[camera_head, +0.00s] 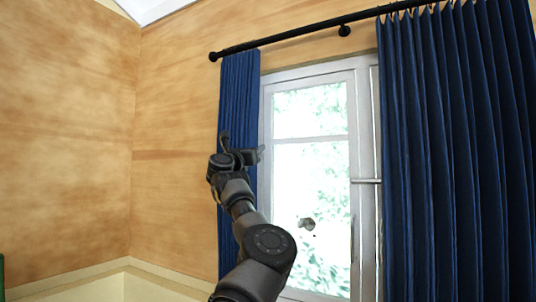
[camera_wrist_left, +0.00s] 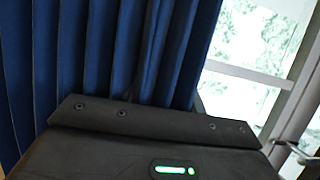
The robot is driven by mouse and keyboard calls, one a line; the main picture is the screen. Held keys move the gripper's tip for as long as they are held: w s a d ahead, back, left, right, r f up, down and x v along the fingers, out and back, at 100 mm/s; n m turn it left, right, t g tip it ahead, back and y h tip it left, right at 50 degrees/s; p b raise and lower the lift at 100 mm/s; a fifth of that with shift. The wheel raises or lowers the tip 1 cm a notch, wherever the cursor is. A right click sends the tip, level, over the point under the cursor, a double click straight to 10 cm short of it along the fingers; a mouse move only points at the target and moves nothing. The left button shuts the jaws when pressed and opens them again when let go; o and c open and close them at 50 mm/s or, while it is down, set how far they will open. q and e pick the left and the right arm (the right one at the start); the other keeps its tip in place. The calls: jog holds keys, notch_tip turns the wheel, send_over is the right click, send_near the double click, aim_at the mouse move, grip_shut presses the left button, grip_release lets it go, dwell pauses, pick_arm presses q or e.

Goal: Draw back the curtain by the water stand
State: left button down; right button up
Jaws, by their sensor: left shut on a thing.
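The left blue curtain (camera_head: 238,92) hangs bunched in a narrow strip at the left side of the window, from a black rod (camera_head: 290,36). My left gripper (camera_head: 243,152) is at mid-height of this curtain and shut on it. My arm hides part of the lower curtain. In the left wrist view the curtain folds (camera_wrist_left: 75,55) fill the left and middle, right behind the gripper body; the fingertips are hidden there. The right blue curtain (camera_head: 455,150) hangs wide in pleats on the right. No water stand can be made out. My right gripper is out of view.
The window (camera_head: 310,180) with a white frame stands between the curtains, its glass bare. A metal handle (camera_head: 367,181) sticks out by its right side. A small grey thing (camera_head: 307,223) shows before the glass. The plywood wall (camera_head: 175,130) on the left is clear.

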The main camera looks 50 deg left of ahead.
pick_arm(q)
jog(key=shift+s+a, duration=0.3)
jog(key=shift+a, duration=0.45)
jog(key=c, duration=0.8)
grip_release()
jog(key=shift+c, duration=0.2)
jog(key=b+v, duration=0.6)
jog(key=v, duration=0.4)
jog(key=shift+s+d+f+b, duration=0.2)
jog(key=shift+s+b, duration=0.1)
jog(key=shift+b, duration=0.05)
